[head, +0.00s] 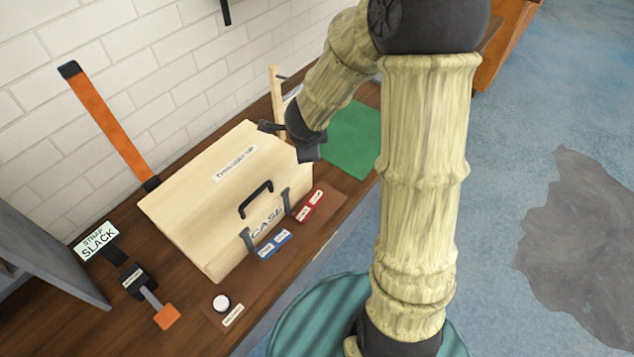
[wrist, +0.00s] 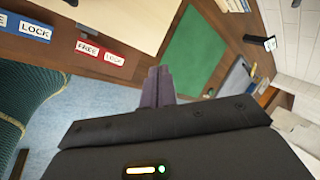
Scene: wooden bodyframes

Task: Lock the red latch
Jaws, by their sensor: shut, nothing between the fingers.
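The red label plates (head: 309,205) lie on the wooden bench in front of the pale wooden case (head: 190,215). They also show in the wrist view (wrist: 100,52), reading FREE and LOCK. A dark upright strip (head: 287,202) on the case front stands beside the red plates; I cannot tell which position the latch is in. My gripper (head: 308,153) is above the right end of the case in the head view, apart from the plates. In the wrist view its fingers (wrist: 158,84) are together and empty, with the red plates to their left.
Blue label plates (head: 273,245) lie left of the red ones. A black handle (head: 256,199) is on the case. A green mat (head: 350,138) is beyond it. An orange strap (head: 105,120), a SLACK sign (head: 97,242) and a white button (head: 221,302) are at the left.

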